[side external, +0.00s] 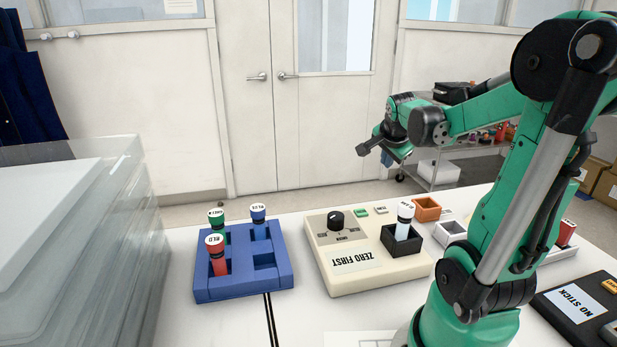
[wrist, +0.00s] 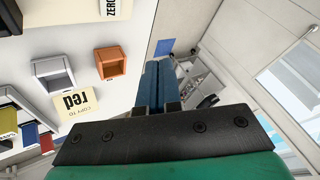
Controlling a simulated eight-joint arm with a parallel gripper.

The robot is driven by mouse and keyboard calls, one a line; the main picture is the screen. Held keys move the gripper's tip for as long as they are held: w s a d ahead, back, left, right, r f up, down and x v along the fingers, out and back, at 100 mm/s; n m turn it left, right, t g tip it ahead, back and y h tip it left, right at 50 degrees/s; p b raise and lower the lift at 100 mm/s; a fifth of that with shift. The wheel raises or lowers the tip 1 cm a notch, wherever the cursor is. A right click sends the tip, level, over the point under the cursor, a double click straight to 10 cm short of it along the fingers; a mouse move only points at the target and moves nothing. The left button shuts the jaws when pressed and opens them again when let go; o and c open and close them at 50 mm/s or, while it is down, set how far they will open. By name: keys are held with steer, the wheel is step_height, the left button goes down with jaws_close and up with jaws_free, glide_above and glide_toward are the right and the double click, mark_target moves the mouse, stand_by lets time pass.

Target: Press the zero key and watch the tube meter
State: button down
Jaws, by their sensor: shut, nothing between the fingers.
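The tube meter (side external: 350,283) is a cream box labelled "ZERO FIRST", with a dark knob (side external: 336,220) on its top. A small green key (side external: 361,212) and a small pale key (side external: 381,210) sit near its far edge; I cannot read their lettering.
A blue rack (side external: 245,290) with red, green and blue tubes stands left of the meter. An orange box (side external: 427,208) and a grey box (side external: 450,232) stand to its right. Clear stacked panels (side external: 120,220) rise at far left. A dark "NO STICK" case (side external: 575,305) lies front right.

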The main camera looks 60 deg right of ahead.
mark_target(380, 206)
steer(key=shift+f, duration=4.3)
steer(key=shift+f, duration=0.1)
steer(key=shift+f, duration=0.35)
steer(key=shift+f, duration=0.35)
steer(key=shift+r, duration=0.8)
steer(key=shift+r, duration=2.5)
